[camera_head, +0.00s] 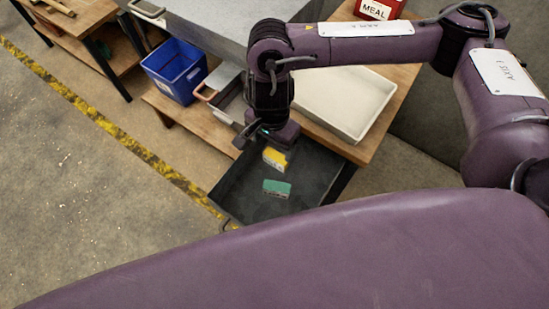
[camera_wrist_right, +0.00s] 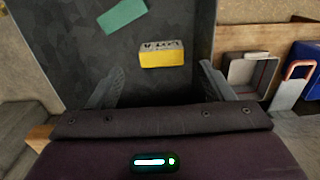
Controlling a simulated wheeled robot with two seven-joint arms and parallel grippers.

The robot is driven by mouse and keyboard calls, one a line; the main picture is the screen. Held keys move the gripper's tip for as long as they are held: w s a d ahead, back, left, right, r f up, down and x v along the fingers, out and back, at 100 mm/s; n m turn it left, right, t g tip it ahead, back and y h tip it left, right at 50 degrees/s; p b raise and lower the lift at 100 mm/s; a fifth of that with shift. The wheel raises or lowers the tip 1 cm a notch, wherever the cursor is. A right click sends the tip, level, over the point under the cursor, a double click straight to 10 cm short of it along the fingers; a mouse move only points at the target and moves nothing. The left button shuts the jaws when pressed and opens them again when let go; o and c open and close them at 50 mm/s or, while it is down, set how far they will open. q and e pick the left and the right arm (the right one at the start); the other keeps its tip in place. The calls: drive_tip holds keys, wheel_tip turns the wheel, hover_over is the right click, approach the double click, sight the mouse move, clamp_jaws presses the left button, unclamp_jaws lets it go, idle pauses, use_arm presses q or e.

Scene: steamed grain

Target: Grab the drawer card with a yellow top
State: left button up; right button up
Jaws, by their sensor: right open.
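The card with a yellow top (camera_head: 274,158) lies in the open dark drawer (camera_head: 237,187). In the right wrist view the yellow card (camera_wrist_right: 162,58) is ahead of the fingertips, roughly centred between them, with grey marked lettering along one side. A green-topped card (camera_head: 277,188) lies nearer in the same drawer and also shows at the top of the wrist view (camera_wrist_right: 122,15). My right gripper (camera_wrist_right: 160,80) is open and empty, above the drawer close to the yellow card; its fingers are apart from the card. My left gripper is not in view.
A wooden bench (camera_head: 385,110) holds a white tray (camera_head: 345,105), a metal container with a copper-coloured handle (camera_head: 210,92) and a red MEAL container (camera_head: 378,9). A blue bin (camera_head: 174,70) stands left of the drawer. The floor to the left is clear.

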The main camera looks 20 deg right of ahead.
sight(274, 160)
drive_tip(key=shift+w+f+b, duration=0.1)
drive_tip(key=shift+f+b, duration=1.1)
drive_tip(key=shift+f, duration=1.4)
wheel_tip(274, 160, down, 5)
drive_tip(key=shift+d+f+p, duration=0.1)
drive_tip(key=shift+d+p, duration=0.05)
drive_tip(key=shift+p, duration=0.45)
drive_tip(key=shift+w+f, duration=0.15)
drive_tip(key=shift+f, duration=0.15)
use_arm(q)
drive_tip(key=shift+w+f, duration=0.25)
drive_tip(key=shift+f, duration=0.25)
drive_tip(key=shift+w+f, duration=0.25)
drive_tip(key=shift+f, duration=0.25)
use_arm(e)
drive_tip(key=shift+c, duration=0.4)
drive_tip(key=c, duration=0.7)
drive_tip(key=shift+r, duration=0.1)
